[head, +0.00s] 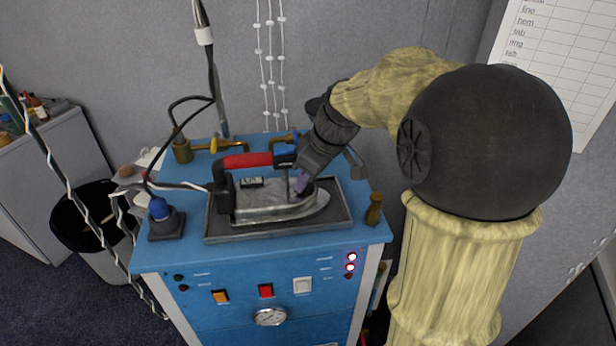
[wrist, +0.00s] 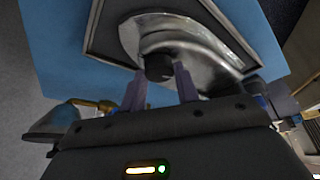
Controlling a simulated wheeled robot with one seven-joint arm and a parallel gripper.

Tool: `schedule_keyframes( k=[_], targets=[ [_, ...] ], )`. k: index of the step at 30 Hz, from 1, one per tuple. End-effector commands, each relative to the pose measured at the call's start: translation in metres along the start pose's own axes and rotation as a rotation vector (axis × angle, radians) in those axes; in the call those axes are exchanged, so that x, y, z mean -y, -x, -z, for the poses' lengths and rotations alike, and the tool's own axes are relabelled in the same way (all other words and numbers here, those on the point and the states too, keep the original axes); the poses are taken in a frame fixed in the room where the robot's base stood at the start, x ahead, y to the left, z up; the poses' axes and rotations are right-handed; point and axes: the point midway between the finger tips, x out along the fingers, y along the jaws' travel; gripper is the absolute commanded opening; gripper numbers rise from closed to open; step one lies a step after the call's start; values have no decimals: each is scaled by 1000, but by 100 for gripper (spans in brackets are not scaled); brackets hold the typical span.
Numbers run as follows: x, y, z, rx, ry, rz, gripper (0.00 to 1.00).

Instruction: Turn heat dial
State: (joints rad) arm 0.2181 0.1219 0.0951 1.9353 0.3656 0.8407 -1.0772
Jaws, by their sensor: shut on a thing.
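The iron (head: 270,212) has a silver soleplate and a red handle (head: 248,160). It sits in a dark-rimmed tray (head: 230,237) on top of the blue cabinet. A dark round dial (wrist: 158,66) on the iron's metal body shows in the wrist view. My gripper (wrist: 159,82) has its two grey fingers on either side of this dial and is shut on it. In the head view my gripper (head: 301,185) reaches down from the right onto the iron's body, and its fingers hide the dial there.
The blue cabinet (head: 230,310) has switches, red lights and a gauge (head: 270,316) on its front. Brass pipes (head: 215,146) stand behind the iron. A blue-topped fitting (head: 160,211) and cables stand on the left. A small brown knob (head: 374,208) stands at the right edge.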

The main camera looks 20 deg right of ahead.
Motion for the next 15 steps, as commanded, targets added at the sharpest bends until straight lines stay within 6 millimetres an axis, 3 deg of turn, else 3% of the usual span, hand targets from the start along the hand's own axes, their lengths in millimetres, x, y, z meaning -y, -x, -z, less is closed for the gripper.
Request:
schedule_keyframes(
  k=[14,15],
  targets=[
    [2,0,1,-1,-14,-4,8],
    [2,0,1,-1,-13,-4,39]
  ],
)
